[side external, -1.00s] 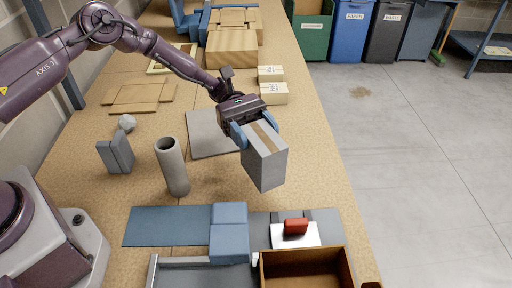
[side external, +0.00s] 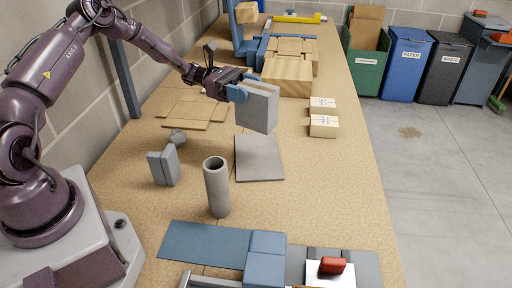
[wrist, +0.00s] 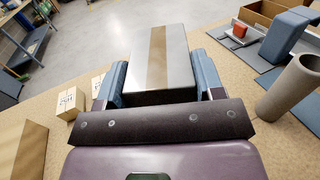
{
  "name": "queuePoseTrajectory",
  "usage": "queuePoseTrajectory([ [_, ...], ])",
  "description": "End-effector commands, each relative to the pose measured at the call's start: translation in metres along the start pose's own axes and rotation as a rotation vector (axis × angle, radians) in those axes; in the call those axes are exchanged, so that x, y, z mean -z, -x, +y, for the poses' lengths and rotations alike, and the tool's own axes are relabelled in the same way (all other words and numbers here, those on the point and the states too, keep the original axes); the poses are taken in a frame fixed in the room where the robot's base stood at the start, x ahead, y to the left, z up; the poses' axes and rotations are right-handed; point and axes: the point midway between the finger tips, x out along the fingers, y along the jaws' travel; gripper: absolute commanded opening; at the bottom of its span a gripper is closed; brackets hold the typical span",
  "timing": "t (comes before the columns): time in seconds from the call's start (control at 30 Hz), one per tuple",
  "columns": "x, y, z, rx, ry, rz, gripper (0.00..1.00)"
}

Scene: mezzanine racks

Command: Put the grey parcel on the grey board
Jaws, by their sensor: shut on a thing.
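The grey parcel (side external: 257,108), a box with a brown tape stripe, is held up in the air. My gripper (side external: 240,91) is shut on it, with blue fingers on two opposite sides. In the wrist view the parcel (wrist: 178,65) sits between the fingers of my gripper (wrist: 161,80), stripe in view. The grey board (side external: 259,165) lies flat on the table. In the side view the parcel shows just above the board's far edge and appears apart from it; the exact height is hard to tell. I cannot make out the board in the wrist view.
A grey tube (side external: 217,190) stands upright in front of the board. Two small cartons (side external: 323,126) stand to the right. Flat brown cardboard (side external: 195,110) lies behind left.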

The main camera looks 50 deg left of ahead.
Motion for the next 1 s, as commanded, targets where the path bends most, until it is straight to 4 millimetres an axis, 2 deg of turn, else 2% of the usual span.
queuePoseTrajectory([
  [0.2, 0.043, -0.003, 0.001, -0.006, 0.000, 0.002, 0.29],
  [0.43, 0.066, -0.003, 0.001, -0.004, -0.002, 0.001, 0.29],
  [0.6, 0.091, -0.003, 0.001, -0.004, -0.003, 0.002, 0.29],
  [0.7, 0.097, -0.002, 0.001, -0.004, -0.004, 0.002, 0.29],
  [1.0, 0.098, -0.002, 0.001, -0.004, -0.004, 0.002, 0.29],
])
